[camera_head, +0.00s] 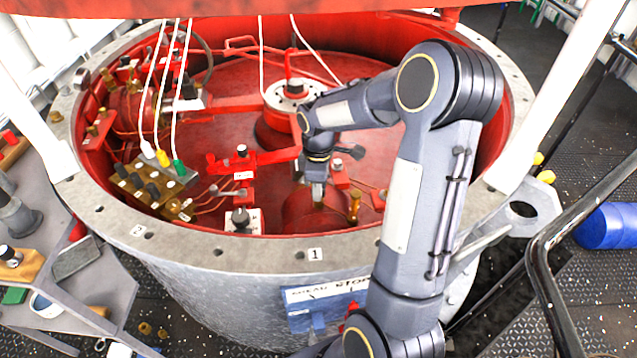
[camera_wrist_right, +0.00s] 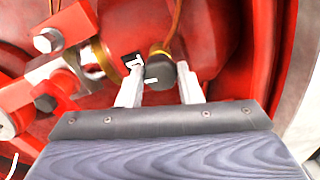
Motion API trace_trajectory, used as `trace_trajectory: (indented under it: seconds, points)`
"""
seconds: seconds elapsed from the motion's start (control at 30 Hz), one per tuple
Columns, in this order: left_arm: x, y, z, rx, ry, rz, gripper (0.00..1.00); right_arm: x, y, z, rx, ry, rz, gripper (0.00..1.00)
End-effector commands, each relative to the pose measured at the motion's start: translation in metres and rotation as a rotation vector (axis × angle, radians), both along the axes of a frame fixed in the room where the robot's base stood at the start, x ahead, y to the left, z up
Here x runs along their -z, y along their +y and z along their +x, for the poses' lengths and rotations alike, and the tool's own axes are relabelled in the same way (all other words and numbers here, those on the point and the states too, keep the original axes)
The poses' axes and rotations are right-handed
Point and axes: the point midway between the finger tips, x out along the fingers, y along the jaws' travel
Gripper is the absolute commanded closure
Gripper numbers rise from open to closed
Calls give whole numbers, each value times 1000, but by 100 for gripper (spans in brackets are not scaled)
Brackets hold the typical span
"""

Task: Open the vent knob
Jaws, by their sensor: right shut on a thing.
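The vent knob (camera_wrist_right: 160,72) is a dark round knob with a small white mark on its face, as seen in the right wrist view. It sits between the two pale fingers of my right gripper (camera_wrist_right: 159,80), which is shut on it. In the head view my right gripper (camera_head: 318,190) reaches down into the red-lined drum, near its front middle. The knob cannot be made out there. My left gripper does not show.
The drum's grey bolted rim (camera_head: 190,248) surrounds the red interior. A switch block with cables (camera_head: 150,182) stands at the left inside, and a white round fitting (camera_head: 292,95) at the back. A brass fitting (camera_head: 354,205) stands right of my gripper.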

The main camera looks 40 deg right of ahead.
Motion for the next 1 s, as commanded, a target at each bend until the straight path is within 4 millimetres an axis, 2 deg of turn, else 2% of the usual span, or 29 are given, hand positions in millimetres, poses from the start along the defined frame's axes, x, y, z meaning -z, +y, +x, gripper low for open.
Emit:
trace_trajectory:
  seconds: [0.3, 0.8, 0.83, 1.0]
  points:
    - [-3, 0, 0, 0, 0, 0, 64, -1, 0, 0, -102, -2, -1, 91]
    - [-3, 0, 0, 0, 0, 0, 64, -1, 0, 1, -120, -3, -1, 91]
    - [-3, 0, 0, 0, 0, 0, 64, -1, 0, 1, -120, -3, -1, 65]
    - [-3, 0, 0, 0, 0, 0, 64, 0, 0, 0, -119, -2, -1, 46]
